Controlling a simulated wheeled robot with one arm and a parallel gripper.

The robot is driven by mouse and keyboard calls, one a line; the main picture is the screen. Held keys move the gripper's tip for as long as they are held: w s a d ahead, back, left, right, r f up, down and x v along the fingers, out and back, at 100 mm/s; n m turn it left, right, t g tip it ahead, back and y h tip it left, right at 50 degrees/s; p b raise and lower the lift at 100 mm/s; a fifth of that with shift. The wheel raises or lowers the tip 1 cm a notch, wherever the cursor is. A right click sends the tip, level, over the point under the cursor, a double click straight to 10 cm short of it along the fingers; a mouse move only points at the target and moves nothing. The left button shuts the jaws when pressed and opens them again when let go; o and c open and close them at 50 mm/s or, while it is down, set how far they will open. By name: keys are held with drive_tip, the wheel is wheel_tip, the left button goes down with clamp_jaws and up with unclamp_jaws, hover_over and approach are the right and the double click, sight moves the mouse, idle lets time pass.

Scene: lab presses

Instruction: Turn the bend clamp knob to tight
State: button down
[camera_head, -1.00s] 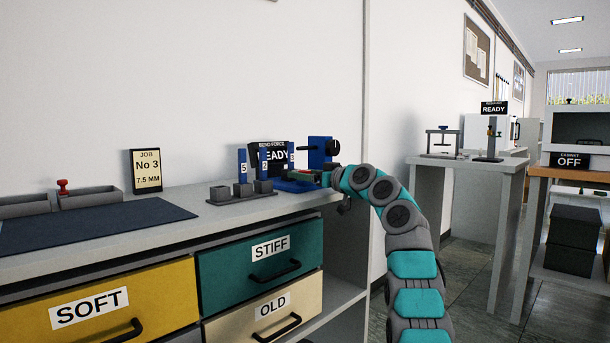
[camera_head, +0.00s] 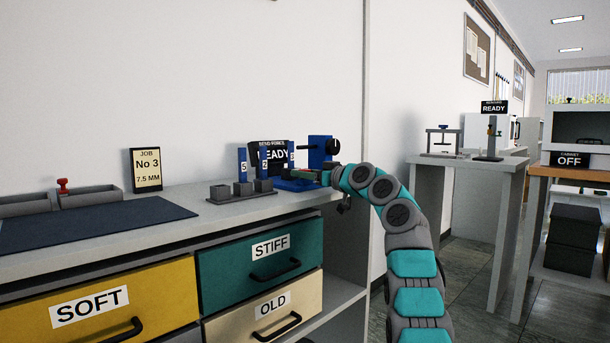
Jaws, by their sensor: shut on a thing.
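The blue bend-force tester (camera_head: 319,150) stands at the right end of the bench top, with a black round part on the right of its upright. The gripper is shut at the place of the bend clamp knob. The knob itself is hidden by the gripper and wrist, so its setting cannot be read. A small greenish part shows just left of the fingers.
A job card (camera_head: 146,170), grey bins (camera_head: 90,197) and a dark mat (camera_head: 96,230) are further left. Drawers (camera_head: 262,262) lie below the bench top. A wall is behind.

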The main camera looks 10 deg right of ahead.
drive_tip(key=shift+f+b, duration=0.15)
drive_tip(key=shift+b, duration=0.45)
drive_tip(key=shift+s+a+f+m+t+h+b, duration=0.1)
drive_tip(key=shift+m+t+h+b, duration=0.35)
drive_tip(key=shift+h+b, duration=0.45)
drive_tip(key=m+t+h+b, duration=0.1)
drive_tip(key=b, duration=0.2)
drive_tip(key=shift+m+h, duration=0.25)
drive_tip(key=shift+h, duration=0.05)
drive_tip(key=shift+r+m+t+h+b, duration=0.3)
drive_tip(key=shift+m+h, duration=0.4)
drive_tip(key=shift+h, duration=0.3)
drive_tip(key=shift+m+t+h, duration=0.25)
drive_tip(key=shift+m+h, duration=0.55)
drive_tip(key=shift+h, duration=0.4)
drive_tip(key=shift+p, duration=0.3)
drive_tip(key=shift+m+h, duration=0.3)
drive_tip(key=shift+h, duration=0.4)
drive_tip(key=shift+c, duration=1.9)
unclamp_jaws()
